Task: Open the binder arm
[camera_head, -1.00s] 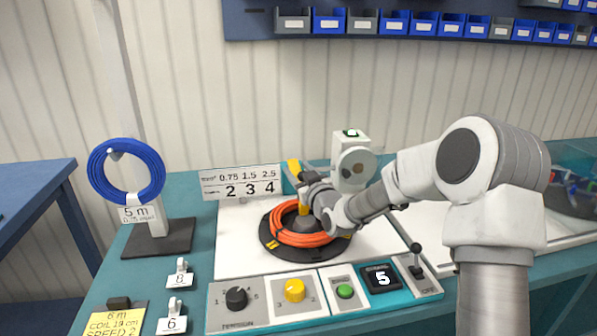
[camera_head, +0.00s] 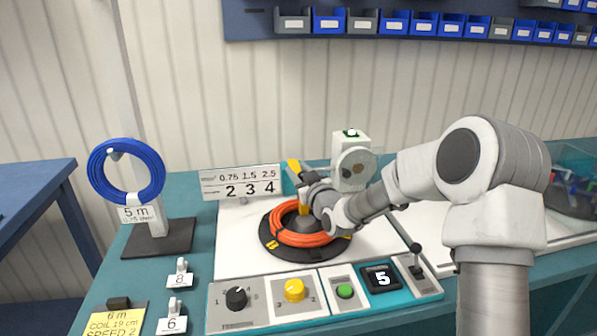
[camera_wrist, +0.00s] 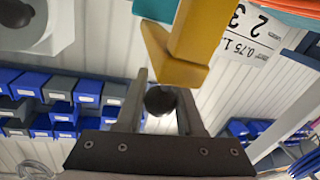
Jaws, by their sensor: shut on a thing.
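The binder arm (camera_head: 294,168) is a yellow bar standing raised at the back of the orange cable coil (camera_head: 290,238). In the wrist view the yellow arm (camera_wrist: 187,50) fills the upper middle, with a dark round knob (camera_wrist: 160,99) by its end. My gripper (camera_wrist: 160,101) has its two fingers on either side of this knob and is shut on it. In the head view my gripper (camera_head: 304,186) is against the yellow arm, and my wrist hides part of it. The coil lies on a black round turntable (camera_head: 284,255).
A control panel (camera_head: 250,300) with a dark knob, yellow knob, green button and display reading 5 lies in front. A white machine head (camera_head: 352,165) stands close behind my wrist. A blue coil (camera_head: 126,172) hangs on a stand at left. A number sign (camera_head: 240,182) stands behind.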

